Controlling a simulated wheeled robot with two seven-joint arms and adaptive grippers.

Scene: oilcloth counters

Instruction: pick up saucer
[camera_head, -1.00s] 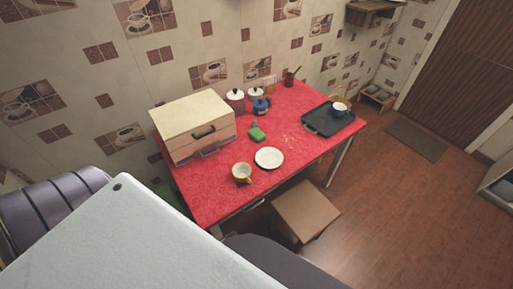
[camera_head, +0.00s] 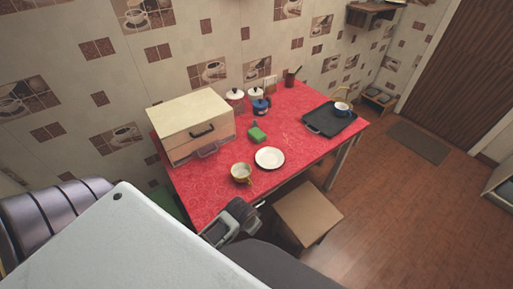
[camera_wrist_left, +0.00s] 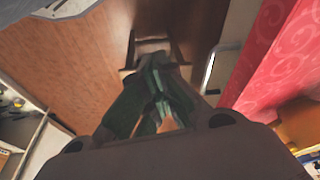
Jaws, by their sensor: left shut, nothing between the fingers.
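The white saucer (camera_head: 269,158) lies flat and empty on the red oilcloth table (camera_head: 215,193), near its front edge in the head view. My left gripper (camera_head: 240,212) shows at the table's front edge, below the yellow cup and apart from the saucer. In the left wrist view its fingers (camera_wrist_left: 158,88) are together with nothing between them. That view shows the red cloth at the right edge, but not the saucer. My right gripper is in neither view.
A bread box (camera_head: 192,125) fills the table's left end. A black tray (camera_head: 322,121) with a cup (camera_head: 342,108) is at right. A stool (camera_head: 307,212) stands in front.

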